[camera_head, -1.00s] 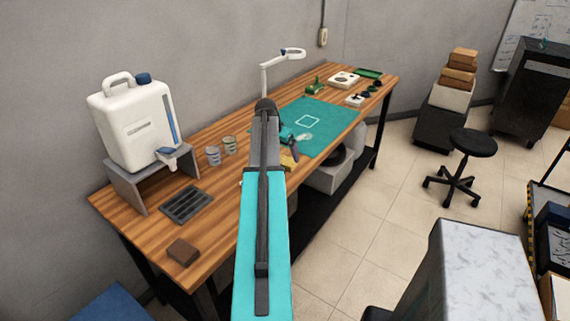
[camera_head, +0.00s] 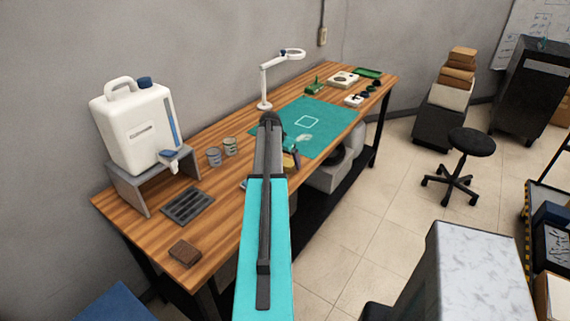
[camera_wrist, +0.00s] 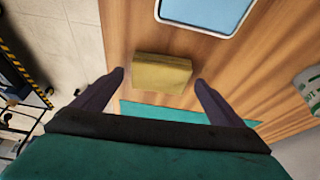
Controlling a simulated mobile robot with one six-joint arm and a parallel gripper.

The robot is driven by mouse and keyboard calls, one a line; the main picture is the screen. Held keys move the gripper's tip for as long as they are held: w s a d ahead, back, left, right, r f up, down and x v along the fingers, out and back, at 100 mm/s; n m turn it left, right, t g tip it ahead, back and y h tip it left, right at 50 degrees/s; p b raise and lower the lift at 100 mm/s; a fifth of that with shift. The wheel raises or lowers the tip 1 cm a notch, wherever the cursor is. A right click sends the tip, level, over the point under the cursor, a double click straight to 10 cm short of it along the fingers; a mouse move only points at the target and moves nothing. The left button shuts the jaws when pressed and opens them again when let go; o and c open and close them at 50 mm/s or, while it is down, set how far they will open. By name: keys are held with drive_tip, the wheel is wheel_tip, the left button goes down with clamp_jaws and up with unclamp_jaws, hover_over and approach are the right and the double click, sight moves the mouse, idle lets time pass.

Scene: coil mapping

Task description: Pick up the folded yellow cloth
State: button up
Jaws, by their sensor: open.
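The folded yellow cloth (camera_wrist: 162,74) is a small block-like bundle on the wooden table in the wrist view. In the head view only a bit of the yellow cloth (camera_head: 289,161) shows beside my arm. My gripper (camera_wrist: 159,80) is open and empty. Its dark fingers appear left and right of the cloth in the wrist view, with a gap on each side. The cloth's height relative to the fingertips is hard to tell. In the head view my arm hides most of my gripper.
A white-rimmed blue tray (camera_wrist: 206,12) lies near the cloth. The teal mat (camera_head: 325,117) lies beside it. Two cups (camera_head: 222,150), a white jug (camera_head: 130,125) on a grey stand and a magnifier lamp (camera_head: 264,85) are on the table. The table edge is close to the cloth.

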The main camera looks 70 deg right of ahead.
idle(0.6)
drive_tip(key=c, duration=1.1)
drive_tip(key=shift+r, duration=0.15)
drive_tip(key=shift+c, duration=0.2)
drive_tip(key=shift+r+b, duration=0.9)
drive_tip(key=shift+r, duration=0.2)
drive_tip(key=a+b, duration=0.1)
drive_tip(key=a, duration=0.4)
drive_tip(key=s+a+r+b, duration=0.1)
drive_tip(key=a+b, duration=0.1)
drive_tip(key=a, duration=0.3)
drive_tip(key=s+a+r+b, duration=0.1)
drive_tip(key=a+b, duration=0.1)
drive_tip(key=a, duration=0.3)
drive_tip(key=shift+a+r, duration=0.2)
drive_tip(key=shift+a, duration=0.2)
